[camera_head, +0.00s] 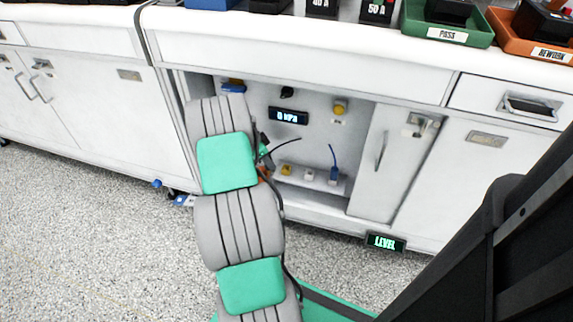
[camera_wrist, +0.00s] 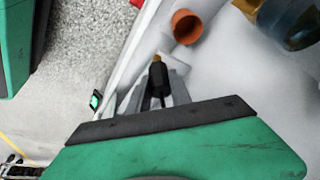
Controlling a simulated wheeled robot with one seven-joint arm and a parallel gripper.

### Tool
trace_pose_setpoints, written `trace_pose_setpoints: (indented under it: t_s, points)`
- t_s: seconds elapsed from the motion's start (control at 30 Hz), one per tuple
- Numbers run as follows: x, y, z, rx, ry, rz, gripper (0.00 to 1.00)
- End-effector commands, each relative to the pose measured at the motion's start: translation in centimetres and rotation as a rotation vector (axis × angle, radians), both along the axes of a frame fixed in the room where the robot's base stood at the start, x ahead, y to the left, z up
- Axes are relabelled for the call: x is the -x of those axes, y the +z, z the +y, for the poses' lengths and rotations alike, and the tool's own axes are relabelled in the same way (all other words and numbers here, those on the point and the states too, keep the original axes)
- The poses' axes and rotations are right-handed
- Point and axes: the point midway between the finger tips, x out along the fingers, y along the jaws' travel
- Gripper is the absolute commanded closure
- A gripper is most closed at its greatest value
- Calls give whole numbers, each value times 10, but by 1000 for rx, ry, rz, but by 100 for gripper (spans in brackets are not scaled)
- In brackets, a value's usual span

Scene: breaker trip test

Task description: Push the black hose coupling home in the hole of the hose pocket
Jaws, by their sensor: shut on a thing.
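In the wrist view my gripper (camera_wrist: 156,96) is shut on the black hose coupling (camera_wrist: 157,78), a dark cylinder with a brass-coloured tip pointing away from me. A pale block lies just beyond and beside the tip. I cannot tell whether they touch. A brown-orange open ring or cup (camera_wrist: 186,27) stands a little farther on, apart from the coupling. I cannot tell which part is the hose pocket, and its hole is not clear. In the head view my arm hides most of the gripper and the coupling at the left of the open cabinet bay.
The bay has a pressure display (camera_head: 288,116), a yellow knob (camera_head: 340,107) and a low shelf (camera_head: 318,184) with yellow and white parts and a blue coupling (camera_head: 334,175). A half-open door (camera_head: 381,160) bounds it at right. A LEVEL sign (camera_head: 385,243) is below.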

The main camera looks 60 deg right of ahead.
Motion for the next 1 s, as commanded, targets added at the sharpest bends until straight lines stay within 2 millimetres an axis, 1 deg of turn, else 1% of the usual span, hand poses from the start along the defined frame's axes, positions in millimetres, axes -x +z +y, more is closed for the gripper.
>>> trace_pose_setpoints:
  t_s: [0.03,0.1,0.2,0.37,0.47,0.5,0.53,0.6,0.63,0.87,1.0]
  points:
    - [9,-4,-12,1,-5,-2,100]
    - [18,-3,-24,1,-4,-1,100]
    - [26,-2,-35,0,-1,0,100]
    - [33,-1,-45,0,-1,0,100]
    - [43,-3,-59,1,-3,-1,100]
    - [47,-8,-64,-2,-2,1,100]
    - [46,-19,-61,-4,2,2,100]
    - [45,-31,-61,-2,1,2,100]
    - [45,-33,-61,-2,1,2,100]
    - [45,-31,-61,0,1,0,100]
    - [45,-36,-61,-1,1,1,100]
